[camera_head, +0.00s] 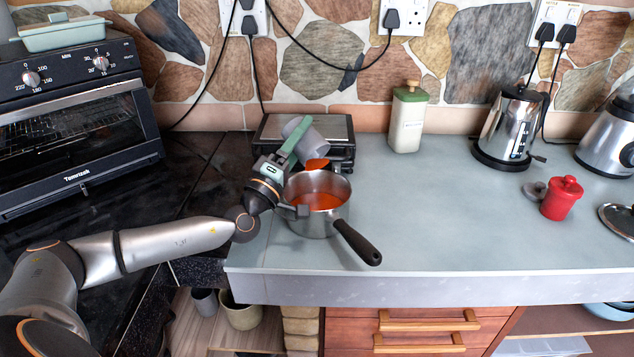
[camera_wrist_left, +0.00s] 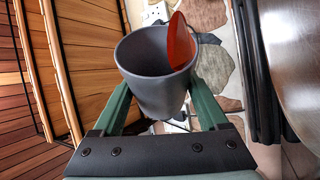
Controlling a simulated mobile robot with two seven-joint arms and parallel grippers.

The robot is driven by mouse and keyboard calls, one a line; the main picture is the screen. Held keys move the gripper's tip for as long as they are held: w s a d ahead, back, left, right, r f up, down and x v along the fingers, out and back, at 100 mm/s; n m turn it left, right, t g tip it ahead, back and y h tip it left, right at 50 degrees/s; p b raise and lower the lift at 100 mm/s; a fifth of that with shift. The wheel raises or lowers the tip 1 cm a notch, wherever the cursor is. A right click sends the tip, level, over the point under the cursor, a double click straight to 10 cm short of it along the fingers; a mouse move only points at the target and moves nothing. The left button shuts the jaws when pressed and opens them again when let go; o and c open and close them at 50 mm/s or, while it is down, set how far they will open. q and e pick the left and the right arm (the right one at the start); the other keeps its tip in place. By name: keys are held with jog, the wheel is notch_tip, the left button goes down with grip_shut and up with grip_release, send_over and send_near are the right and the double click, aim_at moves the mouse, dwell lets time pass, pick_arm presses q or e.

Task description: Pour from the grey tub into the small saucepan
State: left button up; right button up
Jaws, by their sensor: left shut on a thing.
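The grey tub (camera_head: 312,142) is tipped above the small saucepan (camera_head: 318,227), its mouth facing down and to the right. Orange-red liquid (camera_head: 317,163) shows at its lip, and the saucepan holds liquid of the same colour. The saucepan stands upright on the grey worktop with its black handle (camera_head: 357,242) towards the front right. My left gripper (camera_head: 299,136) is shut on the tub, above the pan's rear left rim. In the left wrist view the tub (camera_wrist_left: 152,97) sits between the green fingers, with red liquid (camera_wrist_left: 180,42) at its rim. My right gripper is out of view.
A black flat-topped appliance (camera_head: 272,127) stands close behind the pan and tub. A toaster oven (camera_head: 78,130) stands at left. A cream canister (camera_head: 407,120), kettle (camera_head: 508,125) and red pot (camera_head: 562,198) are further right. The worktop (camera_head: 450,215) right of the pan is clear.

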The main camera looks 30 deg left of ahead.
aim_at(310, 132)
pick_arm(q)
jog(key=shift+d+r+m+h, duration=0.15)
jog(key=shift+d+m+h, duration=0.1)
jog(key=shift+m+h, duration=0.5)
jog(key=shift+s+d+r+m, duration=0.15)
jog(key=shift+r+m, duration=0.25)
jog(key=shift+m, duration=0.25)
jog(key=shift+d+r+m+h, duration=0.15)
jog(key=shift+r+m+h, duration=0.1)
jog(key=shift+m, duration=0.15)
jog(key=shift+s+d+r+m+t+h, duration=0.15)
jog(key=shift+d+r+m+h, duration=0.15)
jog(key=shift+r+m+h, duration=0.45)
jog(key=shift+w+d+r+m+t+h, duration=0.15)
jog(key=shift+d+r+m+h, duration=0.2)
jog(key=shift+m, duration=0.6)
jog(key=shift+s+m+h, duration=0.1)
jog(key=shift+m+h, duration=0.2)
jog(key=shift+m, duration=0.2)
dwell(0.9)
